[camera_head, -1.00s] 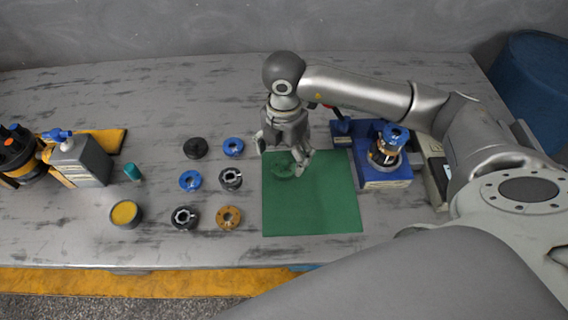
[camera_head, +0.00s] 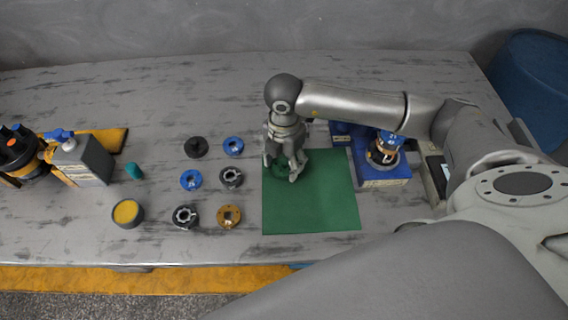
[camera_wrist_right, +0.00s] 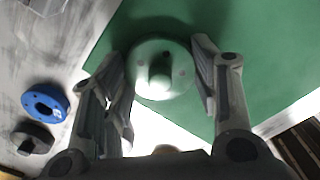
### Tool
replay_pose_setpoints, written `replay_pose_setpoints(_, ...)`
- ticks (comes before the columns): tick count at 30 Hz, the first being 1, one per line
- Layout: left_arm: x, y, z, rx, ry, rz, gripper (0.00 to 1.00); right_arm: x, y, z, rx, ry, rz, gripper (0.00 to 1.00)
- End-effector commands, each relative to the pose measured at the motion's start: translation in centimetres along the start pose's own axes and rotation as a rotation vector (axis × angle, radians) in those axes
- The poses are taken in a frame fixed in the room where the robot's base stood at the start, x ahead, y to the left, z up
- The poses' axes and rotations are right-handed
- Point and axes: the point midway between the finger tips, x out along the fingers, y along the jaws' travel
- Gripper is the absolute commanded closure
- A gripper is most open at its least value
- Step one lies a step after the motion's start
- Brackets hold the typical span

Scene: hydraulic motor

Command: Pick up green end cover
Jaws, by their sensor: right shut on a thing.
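The green end cover (camera_wrist_right: 160,84) is a round flanged part with a raised hub, looking pale green in the right wrist view. It is at the upper left of the green mat (camera_head: 311,205); in the head view only a dark green bit (camera_head: 278,170) shows behind the fingers. My right gripper (camera_head: 285,172) is down at the mat and shut on the cover. In the right wrist view, the right gripper's fingers (camera_wrist_right: 163,88) stand on both sides of the cover. My left gripper is not in view.
Left of the mat lie several round parts: black (camera_head: 196,147), blue (camera_head: 233,146), another blue (camera_head: 190,180), dark ones (camera_head: 231,177) and an orange one (camera_head: 229,216). A blue fixture (camera_head: 384,176) stands right of the mat. The mat's lower part is clear.

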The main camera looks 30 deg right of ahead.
Motion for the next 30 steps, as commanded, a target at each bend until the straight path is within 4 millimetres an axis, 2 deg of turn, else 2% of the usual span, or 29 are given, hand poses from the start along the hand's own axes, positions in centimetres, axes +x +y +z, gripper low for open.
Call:
replay_pose_setpoints(3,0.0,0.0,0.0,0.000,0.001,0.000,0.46,-0.1,0.1,0.0,0.000,0.000,0.002,0.79)
replay_pose_setpoints(13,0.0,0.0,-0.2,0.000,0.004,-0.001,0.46,-0.6,0.1,0.0,0.001,0.000,0.003,0.79)
replay_pose_setpoints(20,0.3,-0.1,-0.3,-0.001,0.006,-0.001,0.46,-3.4,0.1,0.1,-0.001,-0.003,0.006,0.79)
replay_pose_setpoints(23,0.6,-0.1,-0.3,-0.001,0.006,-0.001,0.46,-4.8,-1.4,-0.1,-0.001,-0.003,0.004,0.79)
replay_pose_setpoints(30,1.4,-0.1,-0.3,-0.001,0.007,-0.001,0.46,-9.3,-5.6,-0.6,-0.001,-0.005,0.004,0.79)
